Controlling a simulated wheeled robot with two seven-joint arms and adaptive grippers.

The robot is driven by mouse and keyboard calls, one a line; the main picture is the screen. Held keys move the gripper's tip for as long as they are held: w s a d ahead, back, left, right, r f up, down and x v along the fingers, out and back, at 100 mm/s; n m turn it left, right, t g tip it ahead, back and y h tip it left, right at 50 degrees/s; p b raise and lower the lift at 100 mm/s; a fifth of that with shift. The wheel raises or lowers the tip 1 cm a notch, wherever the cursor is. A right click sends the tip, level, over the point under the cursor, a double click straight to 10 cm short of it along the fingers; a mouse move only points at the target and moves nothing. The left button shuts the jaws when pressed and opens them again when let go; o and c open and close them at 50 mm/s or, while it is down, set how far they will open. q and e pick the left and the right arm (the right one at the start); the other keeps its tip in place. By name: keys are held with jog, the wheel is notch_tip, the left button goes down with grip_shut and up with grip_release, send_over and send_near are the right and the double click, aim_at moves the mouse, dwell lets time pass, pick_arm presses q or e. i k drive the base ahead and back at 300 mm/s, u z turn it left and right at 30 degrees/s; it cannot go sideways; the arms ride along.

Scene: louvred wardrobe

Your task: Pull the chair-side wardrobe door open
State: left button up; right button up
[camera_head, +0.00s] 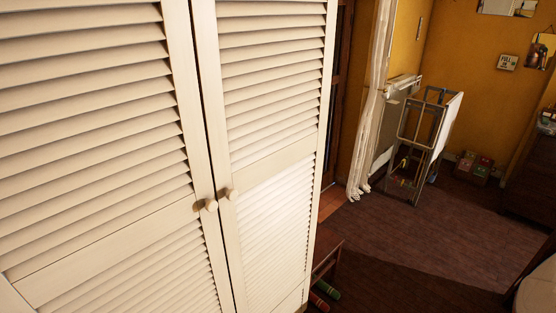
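The white louvred wardrobe fills the left and middle of the head view. Its left door (185,85) and right door (265,165) meet along a narrow dark seam, and both look shut. A small round knob (211,204) sits on the left door's inner edge. A matching knob (231,194) sits on the right door's inner edge. A dark wooden frame (328,258), possibly part of a chair, shows low beside the wardrobe's right side; most of it is hidden. Neither of my grippers is in view.
Green and red rolled items (328,291) lie low beside the wardrobe. A folded metal-framed item (425,140) stands by the white curtain (372,110). Boxes (473,167) sit by the far wall. The dark floor (420,235) at right is mostly clear.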

aim_at(264, 67)
jog(key=u, duration=0.3)
jog(key=k, duration=0.45)
jog(key=i, duration=0.85)
jog(key=z, duration=0.55)
